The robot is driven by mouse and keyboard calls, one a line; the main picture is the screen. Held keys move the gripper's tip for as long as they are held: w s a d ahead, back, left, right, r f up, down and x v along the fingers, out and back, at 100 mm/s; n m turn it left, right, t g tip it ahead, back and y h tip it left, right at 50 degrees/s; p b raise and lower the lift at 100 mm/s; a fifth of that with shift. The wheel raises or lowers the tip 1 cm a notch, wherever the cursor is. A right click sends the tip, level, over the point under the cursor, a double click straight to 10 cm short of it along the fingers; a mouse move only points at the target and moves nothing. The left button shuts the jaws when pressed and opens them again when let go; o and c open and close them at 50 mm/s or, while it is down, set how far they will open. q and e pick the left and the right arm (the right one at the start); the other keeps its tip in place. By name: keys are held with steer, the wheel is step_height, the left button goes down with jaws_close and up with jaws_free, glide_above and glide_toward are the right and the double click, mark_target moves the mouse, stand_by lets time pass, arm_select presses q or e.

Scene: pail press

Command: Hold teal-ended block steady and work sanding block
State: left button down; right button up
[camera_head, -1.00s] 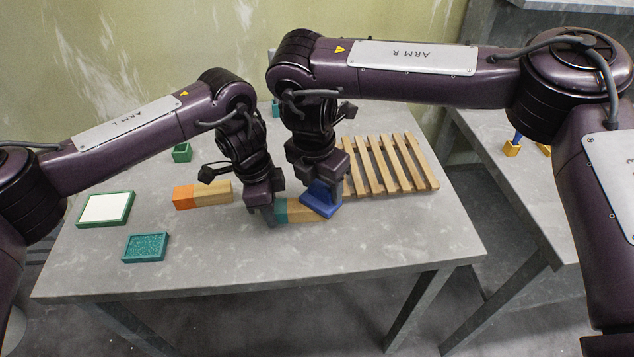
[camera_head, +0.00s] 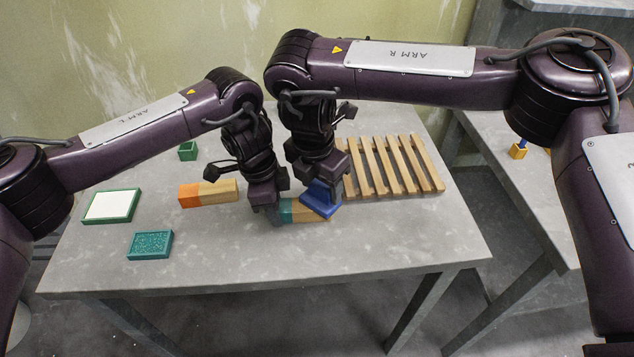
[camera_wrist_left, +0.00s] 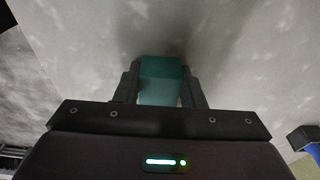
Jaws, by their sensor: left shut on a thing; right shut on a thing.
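The teal-ended block (camera_head: 301,216) lies on the grey table, its teal end toward the left and its wooden part running right. My left gripper (camera_head: 272,214) is shut on the teal end, which shows between the two fingers in the left wrist view (camera_wrist_left: 160,82). The blue sanding block (camera_head: 321,203) sits on the wooden part of the block, slightly turned. My right gripper (camera_head: 322,185) is shut on the top of the sanding block from above. Its fingertips are partly hidden.
An orange-ended block (camera_head: 208,194) lies to the left. A white pad in a green frame (camera_head: 110,206), a teal tray (camera_head: 150,245) and a small green box (camera_head: 188,151) are further left. A wooden slatted rack (camera_head: 395,165) stands right. The front table strip is clear.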

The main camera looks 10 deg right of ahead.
steer(key=shift+d+f, duration=0.1)
steer(key=shift+d, duration=0.55)
steer(key=shift+a, duration=0.15)
arm_select(q)
steer(key=shift+r, duration=0.1)
arm_select(e)
steer(key=shift+s+a, duration=0.1)
steer(key=shift+a, duration=0.9)
steer(key=shift+d, duration=0.1)
steer(key=shift+d, duration=1.1)
steer(key=shift+a, duration=0.1)
